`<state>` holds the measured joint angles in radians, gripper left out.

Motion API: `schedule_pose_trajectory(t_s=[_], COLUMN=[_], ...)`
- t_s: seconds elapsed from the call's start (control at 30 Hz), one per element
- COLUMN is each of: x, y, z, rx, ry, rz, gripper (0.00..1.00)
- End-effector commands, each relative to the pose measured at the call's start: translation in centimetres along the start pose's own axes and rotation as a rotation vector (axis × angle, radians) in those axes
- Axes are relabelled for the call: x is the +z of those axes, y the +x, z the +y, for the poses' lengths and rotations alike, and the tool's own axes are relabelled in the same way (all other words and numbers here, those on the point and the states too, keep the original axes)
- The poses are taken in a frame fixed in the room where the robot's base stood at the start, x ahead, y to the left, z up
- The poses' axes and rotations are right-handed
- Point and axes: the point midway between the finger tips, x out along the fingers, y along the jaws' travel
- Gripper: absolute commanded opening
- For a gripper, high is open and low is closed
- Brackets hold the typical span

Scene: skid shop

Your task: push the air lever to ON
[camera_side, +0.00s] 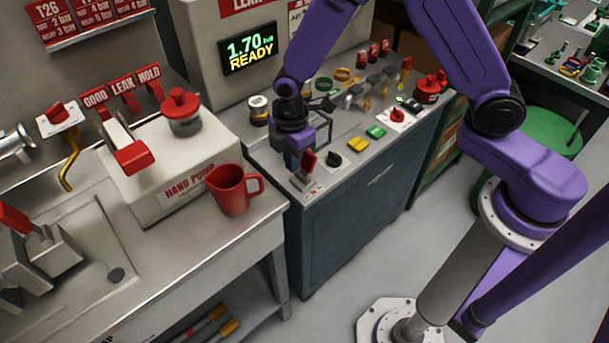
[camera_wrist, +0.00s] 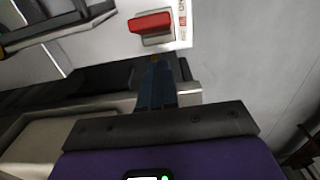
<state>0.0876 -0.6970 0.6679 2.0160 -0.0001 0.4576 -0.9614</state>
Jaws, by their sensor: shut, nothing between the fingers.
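The air lever (camera_side: 308,159) has a red handle on a small base at the near left corner of the blue bench's top. In the wrist view its red handle (camera_wrist: 150,23) lies beside a white label strip (camera_wrist: 183,12) with red lettering that seems to include ON. My gripper (camera_side: 294,165) points down just beside the lever, on its left in the side view. The fingers (camera_wrist: 156,64) are shut and empty, just short of the lever in the wrist view. Whether they touch it I cannot tell.
A display (camera_side: 249,48) reads 1.70 bar READY. A black knob (camera_side: 334,159), a yellow button (camera_side: 357,144) and a green button (camera_side: 376,131) stand right of the lever. A red jug (camera_side: 230,190) and the hand pump (camera_side: 165,165) are on the left bench.

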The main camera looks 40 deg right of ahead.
Motion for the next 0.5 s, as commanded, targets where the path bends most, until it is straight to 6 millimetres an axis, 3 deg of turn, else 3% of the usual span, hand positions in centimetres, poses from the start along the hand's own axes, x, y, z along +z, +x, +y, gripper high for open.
schedule_pose_trajectory(t_s=[0.5], x=[0.0], y=[-3.6], z=[0.0], rx=[0.001], ry=[0.0], rz=[0.001], gripper=[0.0])
